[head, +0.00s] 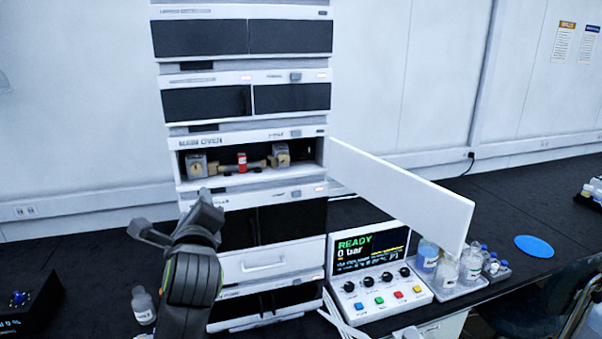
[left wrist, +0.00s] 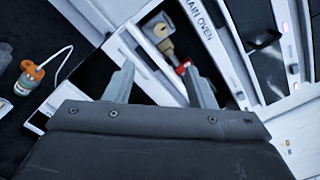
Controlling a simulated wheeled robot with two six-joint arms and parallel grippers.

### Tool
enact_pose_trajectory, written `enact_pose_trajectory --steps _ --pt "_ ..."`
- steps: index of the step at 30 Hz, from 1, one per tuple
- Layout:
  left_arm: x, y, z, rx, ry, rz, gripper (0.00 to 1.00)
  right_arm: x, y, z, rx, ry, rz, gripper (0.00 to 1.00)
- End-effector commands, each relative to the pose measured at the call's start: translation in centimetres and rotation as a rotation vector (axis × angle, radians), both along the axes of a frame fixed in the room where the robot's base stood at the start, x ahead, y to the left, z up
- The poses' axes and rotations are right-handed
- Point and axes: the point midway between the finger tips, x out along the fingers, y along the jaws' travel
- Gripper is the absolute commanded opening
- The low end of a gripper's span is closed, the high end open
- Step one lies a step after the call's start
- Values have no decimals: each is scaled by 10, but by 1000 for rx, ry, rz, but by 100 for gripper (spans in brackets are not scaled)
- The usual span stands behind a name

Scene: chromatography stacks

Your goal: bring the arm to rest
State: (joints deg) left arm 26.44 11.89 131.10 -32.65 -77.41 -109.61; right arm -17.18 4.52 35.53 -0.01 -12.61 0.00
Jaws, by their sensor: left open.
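My left gripper (head: 172,213) is in front of the left side of the instrument stack (head: 268,264) in the head view. Its fingers stand apart and nothing is between them. In the left wrist view the open fingers (left wrist: 160,84) point toward the main oven (left wrist: 190,25). The main oven (head: 250,136) has its white door (head: 405,190) swung open to the right. Inside are metal fittings, a brass-coloured column (head: 258,164) and a red piece (head: 241,161). The gripper is apart from them, lower and to the left. My right gripper is not in view.
A control box (head: 378,272) reading READY, 0 bar stands right of the stack. Bottles on a tray (head: 478,284) and a blue disc (head: 534,246) lie further right. A small bottle (head: 143,305) stands near my left arm. The bench at left is mostly clear.

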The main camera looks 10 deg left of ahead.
Motion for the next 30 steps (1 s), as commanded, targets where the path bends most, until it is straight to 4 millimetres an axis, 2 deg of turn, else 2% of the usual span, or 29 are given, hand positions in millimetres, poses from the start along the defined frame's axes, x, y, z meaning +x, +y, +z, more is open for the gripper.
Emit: enact_pose_trajectory --steps 2,5,8,11,15,17,21,24,30 --pt "-1 0 -5 -16 3 -1 50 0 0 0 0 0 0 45" --pt "-5 1 -27 -96 14 -7 50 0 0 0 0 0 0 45" --pt "-18 3 -69 -260 30 -6 50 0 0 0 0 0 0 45" --pt "-39 4 -121 -479 49 19 50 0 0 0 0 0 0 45" --pt "-78 2 -188 -794 68 107 50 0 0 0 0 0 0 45" --pt "-98 0 -214 -925 73 164 50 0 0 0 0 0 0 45" --pt "-151 -5 -268 -1214 71 339 50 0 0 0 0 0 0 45" --pt "-192 -11 -300 -1396 57 494 50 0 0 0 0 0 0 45" --pt "-264 -23 -339 -1654 0 804 50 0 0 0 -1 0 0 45"
